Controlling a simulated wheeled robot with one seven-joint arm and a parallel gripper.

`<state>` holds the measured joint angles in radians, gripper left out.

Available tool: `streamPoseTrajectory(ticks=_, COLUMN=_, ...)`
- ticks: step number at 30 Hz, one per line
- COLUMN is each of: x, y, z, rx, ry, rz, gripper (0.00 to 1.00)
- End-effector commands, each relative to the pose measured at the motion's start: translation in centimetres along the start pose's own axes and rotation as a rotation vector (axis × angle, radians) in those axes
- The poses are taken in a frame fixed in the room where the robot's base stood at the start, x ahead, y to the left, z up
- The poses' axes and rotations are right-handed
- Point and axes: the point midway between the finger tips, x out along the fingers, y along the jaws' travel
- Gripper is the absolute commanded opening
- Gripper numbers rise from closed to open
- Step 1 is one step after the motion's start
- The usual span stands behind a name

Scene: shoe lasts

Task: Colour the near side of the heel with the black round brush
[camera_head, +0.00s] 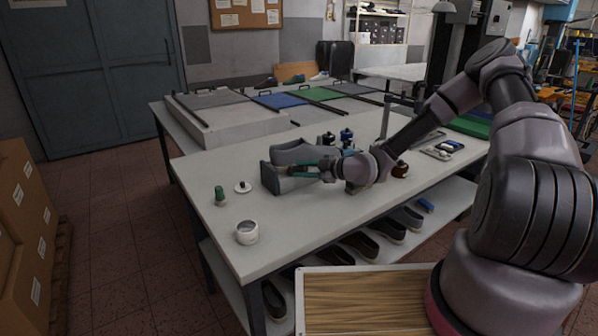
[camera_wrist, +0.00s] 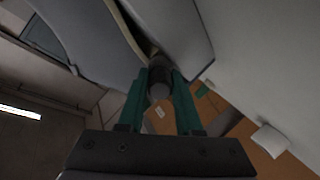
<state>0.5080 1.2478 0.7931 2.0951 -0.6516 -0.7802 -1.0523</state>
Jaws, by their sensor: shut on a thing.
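My gripper (camera_head: 290,170) has green fingers and is at the grey shoe (camera_head: 296,151) on the table, in the head view. In the wrist view my gripper (camera_wrist: 160,78) is shut on a dark round thing, the black round brush (camera_wrist: 159,74). Its far end lies close to the grey shoe (camera_wrist: 85,40), which fills the top of that view. I cannot tell whether the brush touches the shoe, nor see any colour on the heel. My arm and fingers hide part of the shoe in the head view.
A white cup (camera_head: 247,233), a green-topped piece (camera_head: 220,195) and a white lid (camera_head: 242,187) stand left of the shoe. Dark and blue bottles (camera_head: 346,135) stand behind it. A tray (camera_head: 437,153) lies at the right. The table's front is mostly clear.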

Motion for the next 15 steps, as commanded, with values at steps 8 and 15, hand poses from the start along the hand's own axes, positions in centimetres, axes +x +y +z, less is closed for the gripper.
streamPoseTrajectory(ticks=8, x=-1.1, y=1.4, z=1.6, rx=-0.001, ry=-0.001, rz=0.002, gripper=0.0)
streamPoseTrajectory(ticks=15, x=-1.1, y=1.5, z=1.7, rx=-0.001, ry=0.001, rz=0.0, gripper=0.0)
